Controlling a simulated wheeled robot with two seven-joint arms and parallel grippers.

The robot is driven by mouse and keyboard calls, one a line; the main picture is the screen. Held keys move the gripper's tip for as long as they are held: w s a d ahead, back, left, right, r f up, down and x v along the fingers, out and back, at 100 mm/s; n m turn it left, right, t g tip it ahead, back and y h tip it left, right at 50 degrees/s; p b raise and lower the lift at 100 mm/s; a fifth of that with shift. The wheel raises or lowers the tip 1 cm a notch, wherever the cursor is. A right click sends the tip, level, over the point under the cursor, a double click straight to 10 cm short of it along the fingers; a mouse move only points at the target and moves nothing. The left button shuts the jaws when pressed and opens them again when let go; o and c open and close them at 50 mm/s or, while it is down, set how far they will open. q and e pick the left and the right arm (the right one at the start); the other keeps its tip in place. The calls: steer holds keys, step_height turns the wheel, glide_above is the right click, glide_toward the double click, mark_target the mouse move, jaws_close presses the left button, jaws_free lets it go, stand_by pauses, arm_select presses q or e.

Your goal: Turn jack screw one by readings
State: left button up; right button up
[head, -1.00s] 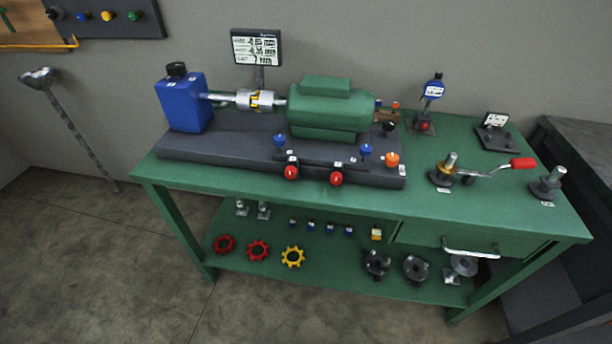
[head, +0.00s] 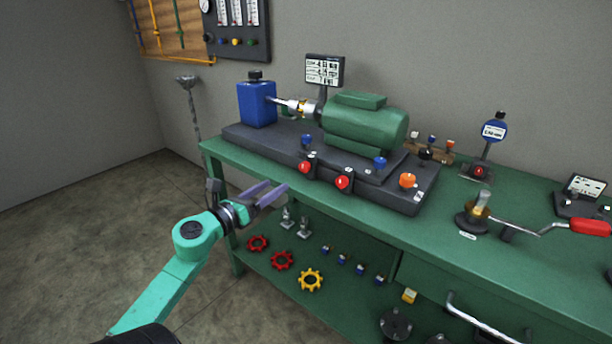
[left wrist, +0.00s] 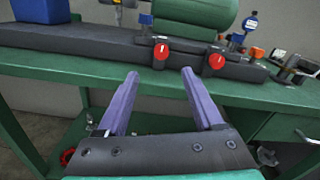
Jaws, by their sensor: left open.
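Two red-knobbed jack screws stand on the front edge of the dark base plate (head: 260,144). The left red knob (head: 304,167) and the right red knob (head: 343,182) also show in the left wrist view, the left one (left wrist: 161,52) just ahead of my fingers and the right one (left wrist: 216,62) beside it. A small display (head: 324,71) behind the motor shows readings too small to read surely. The green motor (head: 364,122) sits on the base. My left gripper (head: 272,194) is open and empty, in front of the bench edge and apart from the knobs. My right gripper is out of view.
The green bench top (head: 480,253) has a crank with a red handle (head: 590,227) and a dial gauge (head: 495,131) at the right. The lower shelf holds gear-shaped rings (head: 310,279) and small parts. Floor at the left is clear.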

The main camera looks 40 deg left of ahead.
mark_target(303, 168)
arm_select(q)
steer(key=w, duration=1.1)
steer(key=shift+w, duration=0.1)
jaws_close()
